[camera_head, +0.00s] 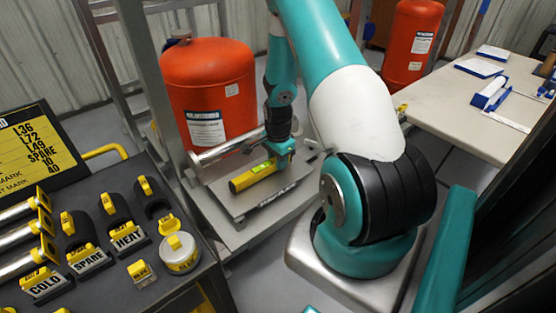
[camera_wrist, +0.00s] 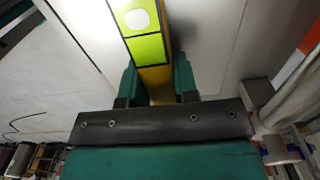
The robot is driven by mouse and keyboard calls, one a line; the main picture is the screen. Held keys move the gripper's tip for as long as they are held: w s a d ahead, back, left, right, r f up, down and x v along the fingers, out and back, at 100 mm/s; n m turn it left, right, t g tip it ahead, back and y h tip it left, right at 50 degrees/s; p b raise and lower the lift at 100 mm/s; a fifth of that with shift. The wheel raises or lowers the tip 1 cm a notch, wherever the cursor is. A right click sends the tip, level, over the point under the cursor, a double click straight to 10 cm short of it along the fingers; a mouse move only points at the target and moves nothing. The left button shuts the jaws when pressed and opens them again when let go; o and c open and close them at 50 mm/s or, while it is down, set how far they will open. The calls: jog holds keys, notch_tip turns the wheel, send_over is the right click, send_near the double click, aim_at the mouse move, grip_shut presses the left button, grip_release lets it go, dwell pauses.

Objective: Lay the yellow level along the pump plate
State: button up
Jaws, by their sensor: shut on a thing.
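The yellow level (camera_head: 252,175) is a short bar with a bright green vial window, seen in the head view over the grey pump plate (camera_head: 222,190). It lies slantwise there, its near end to the lower left. My gripper (camera_head: 284,152) is shut on the level towards its right end. In the wrist view the level (camera_wrist: 142,40) runs up between the two teal fingers (camera_wrist: 158,85), and the pale plate (camera_wrist: 215,45) spreads behind it. I cannot tell whether the level touches the plate. The far end of the level is hidden by my gripper.
A red tank (camera_head: 208,85) stands right behind the plate, with a metal pipe (camera_head: 228,147) along the plate's back side. A dark bench (camera_head: 125,255) with tagged holders is at left. A pale table (camera_head: 455,100) is at upper right, with another red tank (camera_head: 410,45) behind.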

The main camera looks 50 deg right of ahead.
jog(key=shift+f, duration=0.25)
jog(key=o, duration=0.9)
jog(key=shift+c, duration=0.4)
jog(key=shift+r, duration=0.15)
notch_tip(320, 180, up, 8)
jog(key=p, duration=0.6)
